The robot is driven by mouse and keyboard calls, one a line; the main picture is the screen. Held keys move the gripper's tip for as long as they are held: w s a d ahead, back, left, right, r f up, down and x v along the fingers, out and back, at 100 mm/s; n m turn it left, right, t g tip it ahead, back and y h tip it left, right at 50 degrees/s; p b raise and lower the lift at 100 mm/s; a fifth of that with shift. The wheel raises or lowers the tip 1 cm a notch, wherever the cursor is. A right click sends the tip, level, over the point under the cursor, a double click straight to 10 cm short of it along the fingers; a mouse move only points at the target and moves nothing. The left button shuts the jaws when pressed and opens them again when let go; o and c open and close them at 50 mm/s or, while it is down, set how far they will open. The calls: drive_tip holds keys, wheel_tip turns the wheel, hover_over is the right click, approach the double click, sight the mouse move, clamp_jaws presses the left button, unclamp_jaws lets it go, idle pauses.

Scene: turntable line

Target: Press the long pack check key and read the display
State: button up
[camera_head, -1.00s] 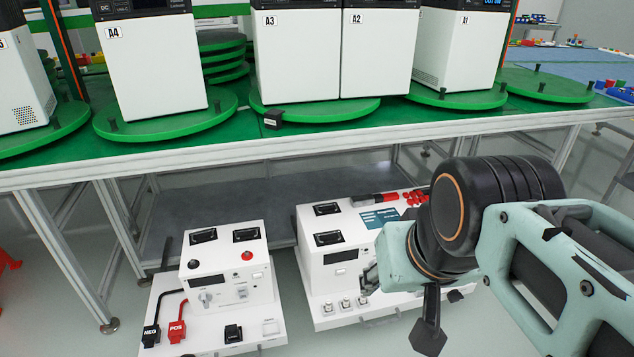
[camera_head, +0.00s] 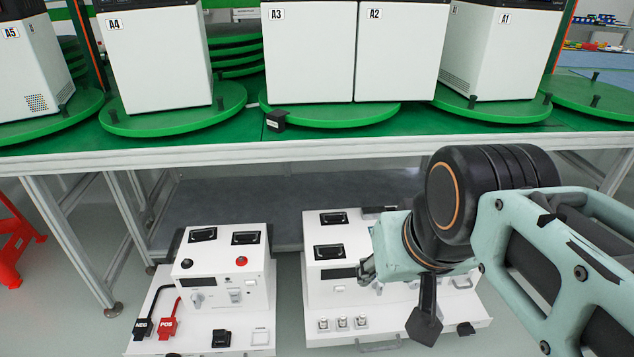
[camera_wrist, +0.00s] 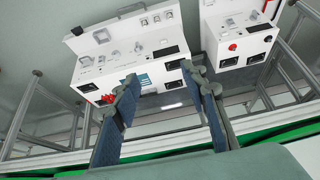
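I cannot read key labels, tell which is the long pack check key, or read any display. My gripper (camera_wrist: 166,92) is open and empty, with the wider unit beyond its fingers in the wrist view. In the head view my arm hides that unit's right side.
The green bench (camera_head: 190,152) overhangs the units, with tall white boxes on round green turntables. Black NEG (camera_head: 142,327) and red POS (camera_head: 168,326) connectors lie on the narrower unit's ledge. A red stool (camera_head: 12,240) is at far left. Floor in front shows clear.

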drive_tip(key=shift+w+d, duration=0.15)
